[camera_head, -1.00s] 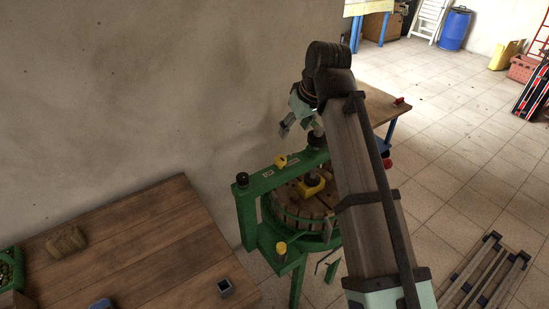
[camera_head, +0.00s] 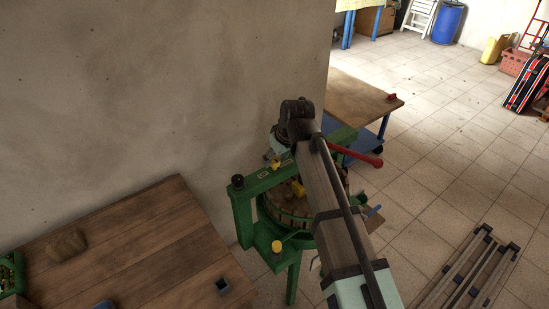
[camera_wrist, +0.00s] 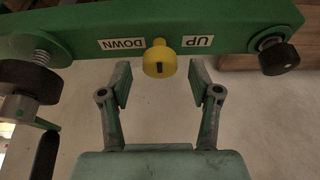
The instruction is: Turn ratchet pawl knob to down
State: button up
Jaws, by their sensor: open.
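The yellow pawl knob (camera_wrist: 159,62) sits on the green crossbeam (camera_wrist: 220,28) of a press, with a dark slot on its face that looks vertical. The DOWN label (camera_wrist: 122,44) is left of it and the UP label (camera_wrist: 198,41) right of it, both upside down in the wrist view. My gripper (camera_wrist: 160,80) is open and empty, its fingers spread either side of the knob's line with the tips just short of it; I see no contact. In the head view the knob (camera_head: 275,163) shows small beside my wrist; my arm hides the fingers there.
The green press (camera_head: 243,215) has a slatted wooden basket and a red-ended handle (camera_head: 367,160) sticking out right. Dark round knobs (camera_wrist: 279,59) flank the beam. A wooden table (camera_head: 140,245) stands at left, a wall behind.

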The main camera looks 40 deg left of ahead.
jog(key=shift+x, duration=1.2)
jog(key=c, duration=1.1)
jog(key=shift+n, duration=0.4)
jog(key=shift+c, duration=0.2)
jog(key=n+g+b, duration=0.1)
jog(key=n+g, duration=0.1)
jog(key=n, duration=0.2)
jog(key=shift+w+n, duration=0.1)
jog(key=shift+n, duration=0.2)
jog(key=shift+n+g+h+b, duration=0.3)
jog(key=shift+n+g+b, duration=0.65)
jog(key=shift+n, duration=1.35)
jog(key=o, duration=1.1)
jog(key=shift+o, duration=0.2)
